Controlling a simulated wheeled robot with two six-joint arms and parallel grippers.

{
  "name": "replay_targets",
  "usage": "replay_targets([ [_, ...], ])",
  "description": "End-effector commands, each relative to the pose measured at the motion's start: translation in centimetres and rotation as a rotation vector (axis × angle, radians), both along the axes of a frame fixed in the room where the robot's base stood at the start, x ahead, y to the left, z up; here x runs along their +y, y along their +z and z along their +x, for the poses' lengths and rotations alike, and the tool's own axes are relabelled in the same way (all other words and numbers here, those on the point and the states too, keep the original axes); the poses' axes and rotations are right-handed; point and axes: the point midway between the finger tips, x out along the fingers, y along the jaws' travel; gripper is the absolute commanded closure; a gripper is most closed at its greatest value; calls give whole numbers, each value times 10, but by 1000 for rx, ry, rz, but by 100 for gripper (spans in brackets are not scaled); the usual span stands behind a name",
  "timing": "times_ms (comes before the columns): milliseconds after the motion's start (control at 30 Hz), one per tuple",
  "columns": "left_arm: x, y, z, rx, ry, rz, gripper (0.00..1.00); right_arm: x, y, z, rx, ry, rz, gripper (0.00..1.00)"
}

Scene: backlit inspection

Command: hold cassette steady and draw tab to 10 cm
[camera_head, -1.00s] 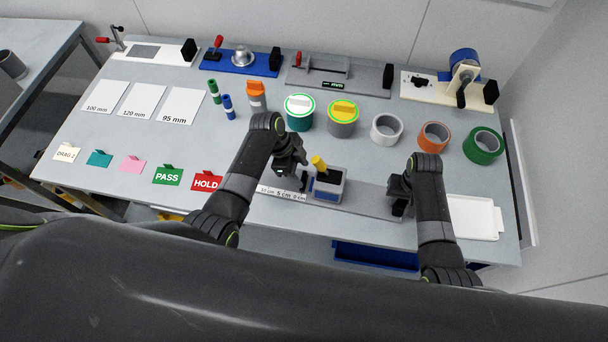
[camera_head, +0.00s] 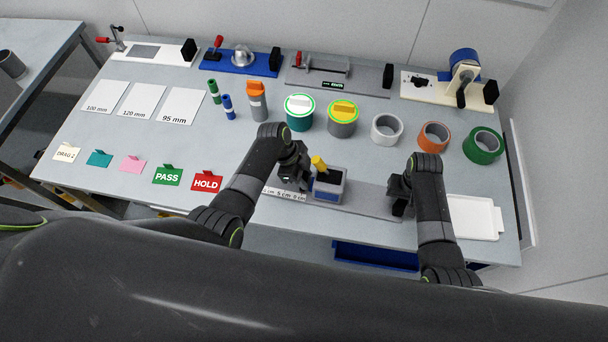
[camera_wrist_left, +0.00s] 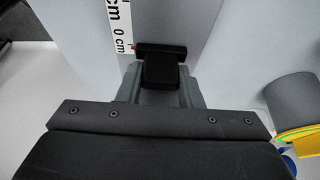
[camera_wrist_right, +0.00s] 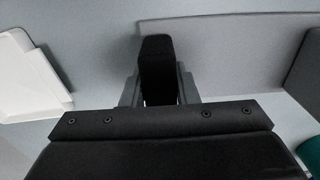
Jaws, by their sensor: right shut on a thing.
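The cassette, a blue-grey box with a dark top (camera_head: 330,194) and a yellow piece (camera_head: 319,163) on it, sits on a long grey base plate (camera_head: 368,208) near the front edge. A white centimetre scale lies along the plate's left part. The black T-shaped tab (camera_wrist_left: 162,68) is beside the 0 cm mark in the left wrist view. My left gripper (camera_head: 300,184) is just left of the cassette, open, with the tab between its fingers. My right gripper (camera_head: 398,200) is shut on a black upright block (camera_wrist_right: 157,70) at the plate's right end.
A white tray (camera_head: 472,217) lies right of my right arm. PASS (camera_head: 167,176) and HOLD (camera_head: 206,182) cards stand left of my left arm. Cups with lids and tape rolls line up behind the cassette. A blue bin (camera_head: 375,256) is below the front edge.

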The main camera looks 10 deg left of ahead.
Motion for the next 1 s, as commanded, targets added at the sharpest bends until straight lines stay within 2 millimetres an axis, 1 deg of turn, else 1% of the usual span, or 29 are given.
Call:
replay_targets([
  [33, 0, 0, 0, 1, 0, 0, 89, -2, -1, -1, 3, -1, -4, 100],
  [100, 0, 0, 0, 1, 0, 0, 98, -2, -1, -1, 3, -1, -4, 100],
  [133, 0, 0, 0, 1, 0, 0, 100, -2, -1, -1, 3, -1, -4, 100],
  [233, 0, 0, 0, 1, 0, 0, 100, -2, -1, -1, 3, -1, -4, 100],
  [300, 5, -1, 0, 1, 1, 1, 100, -2, -1, -1, 3, -2, -4, 100],
  [367, 14, -1, 1, 1, 1, 3, 100, -2, -1, -1, 3, -2, -4, 100],
  [600, 74, -2, 3, 3, 3, 6, 100, -2, -2, -1, 3, -1, -5, 100],
  [700, 91, -2, 4, 3, 2, 5, 100, -2, -2, -1, 3, -1, -5, 100],
  [800, 100, -1, 4, 2, 1, 4, 100, -2, -2, -1, 3, -1, -5, 100],
  [1000, 102, -1, 4, 1, 1, 3, 100, -2, -1, -1, 3, -1, -5, 100],
])
